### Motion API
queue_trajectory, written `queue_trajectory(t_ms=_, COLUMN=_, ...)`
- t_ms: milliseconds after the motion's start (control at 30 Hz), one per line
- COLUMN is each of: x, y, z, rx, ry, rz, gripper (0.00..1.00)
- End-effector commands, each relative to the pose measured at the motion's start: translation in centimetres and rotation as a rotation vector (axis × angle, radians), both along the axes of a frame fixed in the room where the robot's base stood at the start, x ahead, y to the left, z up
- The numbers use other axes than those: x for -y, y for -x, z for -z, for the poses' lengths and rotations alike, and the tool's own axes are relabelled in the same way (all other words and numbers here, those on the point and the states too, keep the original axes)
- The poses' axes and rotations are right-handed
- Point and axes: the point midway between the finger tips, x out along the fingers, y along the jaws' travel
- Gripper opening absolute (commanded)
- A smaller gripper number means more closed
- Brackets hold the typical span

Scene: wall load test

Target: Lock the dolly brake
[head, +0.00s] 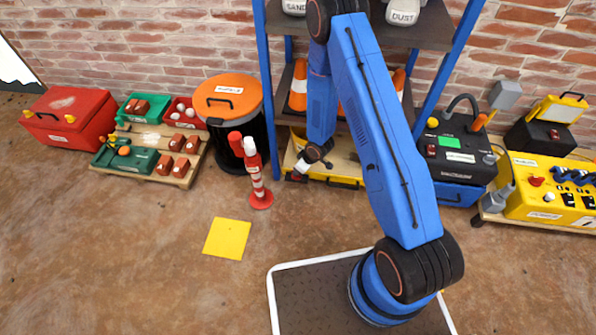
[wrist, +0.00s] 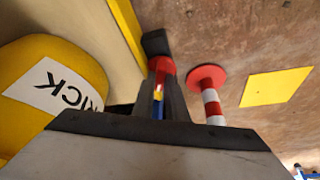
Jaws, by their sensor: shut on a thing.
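The dolly appears to be the beige board with a yellow edge (head: 345,182) low under the shelf; its yellow edge (wrist: 126,28) also shows in the wrist view. My gripper (head: 300,172) is down at the dolly's front left side. In the wrist view its fingers (wrist: 163,90) are shut on a small red-ended part, likely the brake lever (wrist: 162,65), beside a black piece at the dolly's edge. The fingers hide most of this part, so its angle cannot be told. A yellow rounded load (wrist: 50,75) with a white label sits on the board.
A red-and-white post (head: 256,176) stands close left of my gripper. A yellow floor square (head: 227,239) lies in front on clear floor. A black bin with an orange lid (head: 228,97) and a pallet (head: 178,178) are left. A black-and-blue machine (head: 458,145) is right.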

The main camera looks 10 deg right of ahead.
Motion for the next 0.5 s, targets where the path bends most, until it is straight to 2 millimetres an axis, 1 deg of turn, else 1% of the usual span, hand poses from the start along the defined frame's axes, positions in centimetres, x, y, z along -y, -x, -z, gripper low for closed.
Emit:
queue_trajectory(t_ms=200, x=0.03, y=-0.11, z=-0.04, rx=0.001, ry=0.0, rz=-0.038, gripper=0.0)
queue_trajectory(t_ms=500, x=0.02, y=-0.13, z=-0.04, rx=0.002, ry=-0.001, rz=-0.043, gripper=0.0)
